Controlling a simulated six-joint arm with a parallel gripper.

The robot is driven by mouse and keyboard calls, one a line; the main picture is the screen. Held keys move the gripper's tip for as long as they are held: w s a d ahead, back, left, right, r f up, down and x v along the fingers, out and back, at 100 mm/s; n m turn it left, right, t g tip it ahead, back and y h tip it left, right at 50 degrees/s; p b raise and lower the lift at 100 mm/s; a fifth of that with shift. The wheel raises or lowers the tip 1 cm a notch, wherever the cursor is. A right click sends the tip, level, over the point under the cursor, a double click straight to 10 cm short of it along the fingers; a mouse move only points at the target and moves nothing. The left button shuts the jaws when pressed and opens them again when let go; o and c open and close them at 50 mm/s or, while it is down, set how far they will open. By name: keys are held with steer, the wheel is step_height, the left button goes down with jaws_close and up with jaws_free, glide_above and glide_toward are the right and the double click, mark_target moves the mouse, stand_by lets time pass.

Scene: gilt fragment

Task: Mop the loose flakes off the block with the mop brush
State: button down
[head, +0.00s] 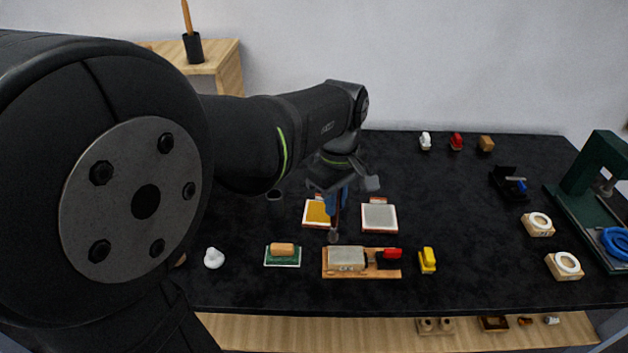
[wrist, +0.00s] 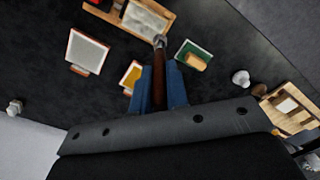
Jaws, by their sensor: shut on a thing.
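My gripper (head: 337,200) has blue fingers shut on the mop brush, which has a dark red-brown handle (wrist: 160,88) and a small greyish round head (head: 333,237). The brush points down. The fingers also show in the wrist view (wrist: 162,80). The grey block (head: 346,258) lies on a wooden board (head: 373,275) with a red-handled clamp (head: 391,254) at its right end. The brush head appears just behind the block's left part and above it; contact is not clear. Loose flakes are too small to make out.
Behind the block lie a gold-topped pad (head: 317,214) and a grey-topped pad (head: 379,217). A green tray with an orange block (head: 282,249) is left, a yellow item (head: 428,261) right. A white lump (head: 214,258) sits farther left. The table's right middle is mostly clear.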

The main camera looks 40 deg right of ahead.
mark_target(336, 218)
step_height(336, 218, down, 6)
steer(key=shift+r, duration=0.15)
steer(key=shift+s+d, duration=0.2)
steer(key=shift+d, duration=0.05)
steer(key=shift+s+d, duration=2.15)
steer(key=shift+s, duration=0.05)
steer(key=shift+w+a+f, duration=0.2)
steer(key=shift+w+a, duration=2.15)
steer(key=shift+w+d, duration=0.1)
steer(key=shift+w, duration=0.15)
steer(key=shift+s+d, duration=2.2)
steer(key=shift+d, duration=0.35)
steer(key=shift+w+a, duration=2.2)
steer(key=shift+w+a+r, duration=0.15)
steer(key=shift+w+a, duration=0.05)
step_height(336, 218, up, 8)
